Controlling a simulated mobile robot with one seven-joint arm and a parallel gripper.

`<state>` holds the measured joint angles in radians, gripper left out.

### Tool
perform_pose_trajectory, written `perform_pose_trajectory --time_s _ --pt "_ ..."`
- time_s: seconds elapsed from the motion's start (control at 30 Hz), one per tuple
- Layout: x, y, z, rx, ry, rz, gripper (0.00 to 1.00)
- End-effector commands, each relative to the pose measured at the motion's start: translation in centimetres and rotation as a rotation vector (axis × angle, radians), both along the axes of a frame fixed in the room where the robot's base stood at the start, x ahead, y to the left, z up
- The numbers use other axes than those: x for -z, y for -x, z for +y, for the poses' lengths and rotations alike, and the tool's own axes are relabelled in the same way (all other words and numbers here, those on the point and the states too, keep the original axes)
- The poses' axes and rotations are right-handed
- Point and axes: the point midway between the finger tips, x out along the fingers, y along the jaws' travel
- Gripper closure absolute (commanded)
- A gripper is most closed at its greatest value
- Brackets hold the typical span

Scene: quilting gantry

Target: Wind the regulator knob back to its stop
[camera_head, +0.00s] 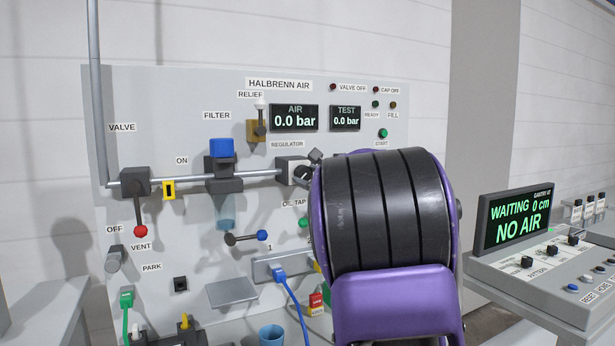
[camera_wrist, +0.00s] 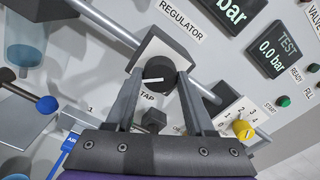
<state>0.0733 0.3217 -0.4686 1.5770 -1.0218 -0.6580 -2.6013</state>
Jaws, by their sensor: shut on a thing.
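My gripper (camera_wrist: 161,82) is shut on the knob, one finger on each side. The fingertips touch or nearly cover its sides. In the head view most of my gripper is hidden behind my purple and black wrist. The AIR display (camera_head: 294,117) and TEST display (camera_head: 345,118) both read 0.0 bar.
The valve lever with a red end (camera_head: 140,230) hangs down near OFF. A blue-capped filter (camera_head: 222,148) is left of the regulator. In the wrist view a yellow numbered dial (camera_wrist: 243,130) stands close right of my finger. The console screen (camera_head: 515,221) reads WAITING 0 cm NO AIR.

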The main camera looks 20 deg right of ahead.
Motion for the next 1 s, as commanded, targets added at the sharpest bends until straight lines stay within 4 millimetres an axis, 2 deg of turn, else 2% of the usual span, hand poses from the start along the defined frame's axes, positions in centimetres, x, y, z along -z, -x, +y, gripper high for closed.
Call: perform_pose_trajectory --time_s 0.67,0.7,0.83,0.87,1.0 --pt "-0.17 -0.01 0.02 -0.001 0.066 -0.005 1.00" --pt "-0.17 -0.01 0.02 -0.001 0.066 -0.005 0.43" --pt "-0.13 -0.01 0.02 0.000 0.065 -0.004 0.19" --pt "-0.12 0.00 0.01 0.000 0.065 -0.004 0.16" --pt "-0.07 0.00 0.01 -0.001 0.064 -0.003 0.16"
